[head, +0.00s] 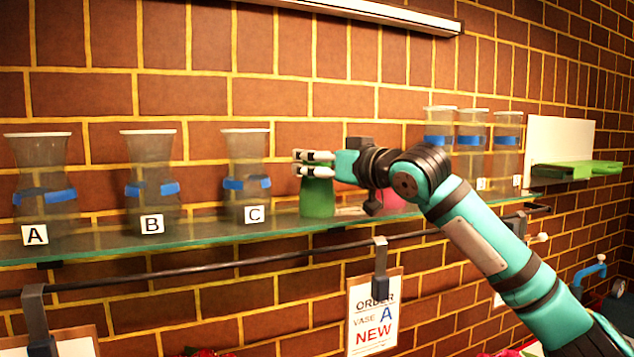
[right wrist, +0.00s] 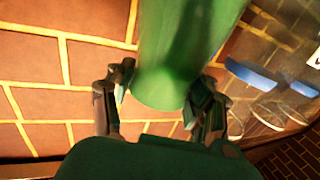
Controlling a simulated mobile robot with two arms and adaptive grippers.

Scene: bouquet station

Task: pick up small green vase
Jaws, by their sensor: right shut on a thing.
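The small green vase (head: 317,198) stands on the glass shelf in the head view, just right of vase C. My right gripper (head: 315,163) is shut on its upper part, with the arm coming in from the right. In the right wrist view the green vase (right wrist: 180,50) fills the upper middle, between the two fingers (right wrist: 160,92) of my right gripper. The fingers hide part of the vase's top in the head view. The vase looks upright, and its base appears at the shelf surface; I cannot tell whether it touches. My left gripper is not in view.
Clear vases A (head: 40,165), B (head: 150,165) and C (head: 246,160) stand left on the glass shelf (head: 120,240). Several clear vases (head: 472,135) stand at the right, behind my arm. A rail with an order sign (head: 374,318) runs below. A brick wall is close behind.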

